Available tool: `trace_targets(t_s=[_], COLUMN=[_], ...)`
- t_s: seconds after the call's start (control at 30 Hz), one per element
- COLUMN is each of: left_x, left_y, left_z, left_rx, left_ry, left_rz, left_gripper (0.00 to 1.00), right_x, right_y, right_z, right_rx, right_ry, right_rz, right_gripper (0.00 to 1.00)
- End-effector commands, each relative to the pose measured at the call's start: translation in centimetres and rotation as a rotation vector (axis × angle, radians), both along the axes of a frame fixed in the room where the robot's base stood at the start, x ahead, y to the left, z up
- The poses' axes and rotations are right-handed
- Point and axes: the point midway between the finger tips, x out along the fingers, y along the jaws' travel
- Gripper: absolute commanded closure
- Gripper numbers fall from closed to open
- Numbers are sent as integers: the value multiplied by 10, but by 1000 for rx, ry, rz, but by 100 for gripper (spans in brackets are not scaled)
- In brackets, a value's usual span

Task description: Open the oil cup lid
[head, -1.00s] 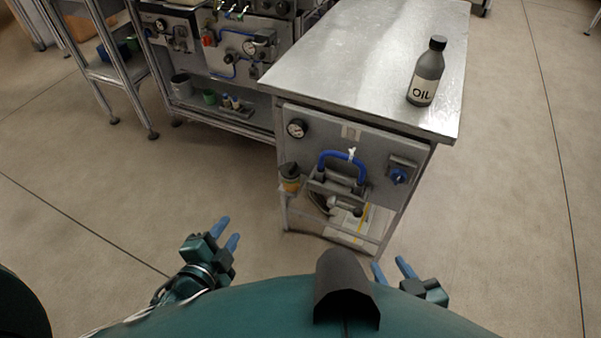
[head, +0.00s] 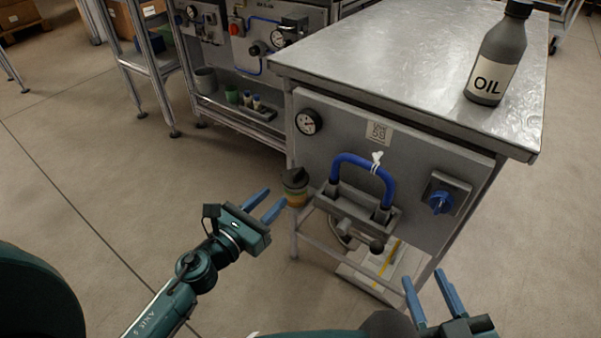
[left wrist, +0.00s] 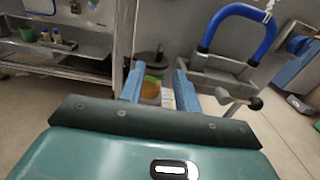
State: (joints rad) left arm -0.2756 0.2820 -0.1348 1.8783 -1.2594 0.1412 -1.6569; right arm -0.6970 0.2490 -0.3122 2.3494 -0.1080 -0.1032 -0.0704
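The oil cup (head: 296,188) is a small cup with a dark lid and an amber lower part, mounted at the left edge of the workbench's front panel. Its dark lid (head: 295,177) looks closed. In the left wrist view the oil cup (left wrist: 151,88) shows beyond and between the fingers. My left gripper (head: 269,207) is open and empty, its blue fingers pointing at the cup from the left, apart from it. It also shows in the left wrist view (left wrist: 154,88). My right gripper (head: 428,290) is open and empty at the lower right, below the panel.
A dark OIL bottle (head: 496,58) stands on the metal benchtop (head: 390,60).

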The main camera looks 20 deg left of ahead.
Motion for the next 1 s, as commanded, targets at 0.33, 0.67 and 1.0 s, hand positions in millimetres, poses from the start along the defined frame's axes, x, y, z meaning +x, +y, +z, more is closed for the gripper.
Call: trace_targets(t_s=[0.33,0.67,1.0], left_x=[70,99,100], left_y=[-25,-36,-37], left_z=[2,0,0], left_rx=[-4,-4,-5], left_ry=[-1,0,2], left_rz=[2,1,1], left_gripper=[67,67,72], right_x=[0,-1,-1], right_y=[-3,-3,-3], right_z=[-1,-1,-1], right_rx=[-3,-4,-4], right_ry=[59,60,58], right_rz=[-12,-12,-12], right_gripper=[64,64,64])
